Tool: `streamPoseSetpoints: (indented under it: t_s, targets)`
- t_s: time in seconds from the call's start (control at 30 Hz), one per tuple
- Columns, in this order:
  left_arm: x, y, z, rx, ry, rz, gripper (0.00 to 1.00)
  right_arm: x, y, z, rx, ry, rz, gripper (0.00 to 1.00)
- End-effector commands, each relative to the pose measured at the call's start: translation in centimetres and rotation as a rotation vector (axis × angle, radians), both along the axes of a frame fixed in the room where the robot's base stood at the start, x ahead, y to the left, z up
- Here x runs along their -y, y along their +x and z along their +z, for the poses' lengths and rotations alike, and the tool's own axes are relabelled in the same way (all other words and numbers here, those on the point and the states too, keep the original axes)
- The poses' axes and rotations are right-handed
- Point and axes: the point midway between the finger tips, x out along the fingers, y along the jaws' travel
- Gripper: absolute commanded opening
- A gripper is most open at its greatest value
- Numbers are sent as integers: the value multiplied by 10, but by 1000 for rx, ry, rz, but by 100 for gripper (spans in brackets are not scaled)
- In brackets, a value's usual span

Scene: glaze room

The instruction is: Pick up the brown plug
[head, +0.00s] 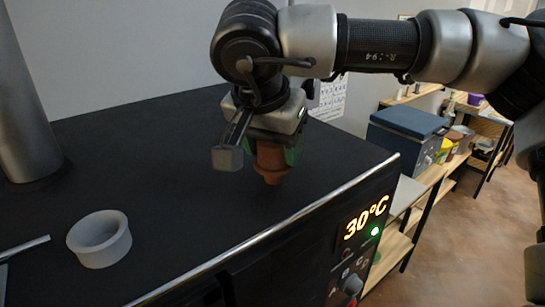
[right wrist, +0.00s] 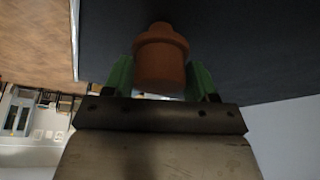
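The brown plug (head: 271,163) is a reddish-brown stepped piece with its narrower end pointing down over the black top. My right gripper (head: 277,152) comes down on it from above, with green fingers on either side. In the right wrist view the plug (right wrist: 161,60) sits between the two green fingers (right wrist: 160,78), which appear to press on both its sides. I cannot tell whether its lower end touches the black top. My left gripper is not in view.
A pale grey ring (head: 100,239) lies on the black top (head: 130,150) at the front left. A grey cylinder (head: 24,135) stands at the far left. A metal-edged front panel reads 30°C (head: 366,216). Wooden shelves with a blue box (head: 405,128) stand to the right.

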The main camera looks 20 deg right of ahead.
Motion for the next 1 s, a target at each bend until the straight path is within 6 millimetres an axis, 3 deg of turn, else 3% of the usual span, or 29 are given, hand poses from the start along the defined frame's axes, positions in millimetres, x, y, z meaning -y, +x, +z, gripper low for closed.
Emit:
streamPoseSetpoints:
  t_s: [0.03, 0.2, 0.57, 0.8, 1.0]
  targets:
    - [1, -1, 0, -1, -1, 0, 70, 0, 0, 0, 1, 1, 0, 49]
    - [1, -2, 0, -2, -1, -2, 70, 0, 0, 1, 1, 1, 0, 23]
    - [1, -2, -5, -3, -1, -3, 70, -1, 1, 7, 2, 3, -1, 22]
    - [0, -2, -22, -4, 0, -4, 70, -1, 0, 41, 4, 4, 0, 22]
    - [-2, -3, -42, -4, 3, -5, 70, 33, -37, 66, 4, 6, 0, 22]
